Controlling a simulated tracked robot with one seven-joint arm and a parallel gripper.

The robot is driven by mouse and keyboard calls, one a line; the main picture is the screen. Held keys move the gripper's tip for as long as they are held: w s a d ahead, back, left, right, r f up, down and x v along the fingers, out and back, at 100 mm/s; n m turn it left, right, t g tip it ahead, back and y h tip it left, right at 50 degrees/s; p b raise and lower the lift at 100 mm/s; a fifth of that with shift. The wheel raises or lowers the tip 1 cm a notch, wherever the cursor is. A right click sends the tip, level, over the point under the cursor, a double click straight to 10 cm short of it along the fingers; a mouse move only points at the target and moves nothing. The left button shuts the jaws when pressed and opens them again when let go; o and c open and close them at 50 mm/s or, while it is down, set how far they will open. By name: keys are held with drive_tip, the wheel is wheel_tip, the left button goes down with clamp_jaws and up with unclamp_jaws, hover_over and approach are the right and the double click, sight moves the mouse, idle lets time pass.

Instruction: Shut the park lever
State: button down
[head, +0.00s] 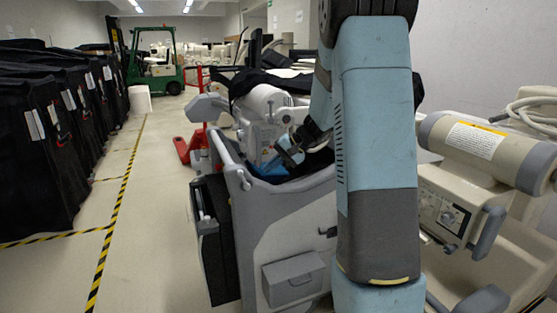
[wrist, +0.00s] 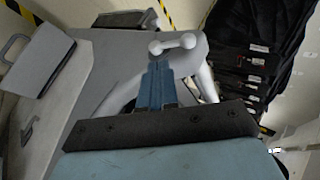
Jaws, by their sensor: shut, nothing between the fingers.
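A grey cart (head: 290,225) stands in front of me in the head view. A short pale grey piece with rounded ends (wrist: 172,43) is at its corner in the wrist view; it looks like the park lever, though I cannot be sure. It seems to match the grey end piece (head: 240,180) by the rail in the head view. My gripper (wrist: 157,66) is shut and empty, its blue fingers pointing at this piece. The fingertips are just short of it in the picture; I cannot tell whether they touch. In the head view my arm hides part of the cart.
A grey box (wrist: 35,65) with a handle and a small hook-shaped handle (wrist: 28,130) are on the cart's face. Black covered carts (head: 45,145) line the left. A beige machine (head: 470,190) stands close on the right. The floor aisle (head: 150,210) on the left is clear.

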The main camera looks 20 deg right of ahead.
sight(243, 178)
drive_tip(key=shift+w+a+f, duration=0.35)
drive_tip(key=shift+w+a, duration=0.1)
drive_tip(key=shift+a, duration=0.45)
drive_tip(key=shift+w+a+f, duration=0.3)
drive_tip(key=shift+w+a, duration=0.2)
drive_tip(key=shift+a, duration=0.45)
drive_tip(key=shift+w+a+f, duration=0.35)
drive_tip(key=shift+w+a, duration=0.1)
drive_tip(key=shift+a, duration=0.45)
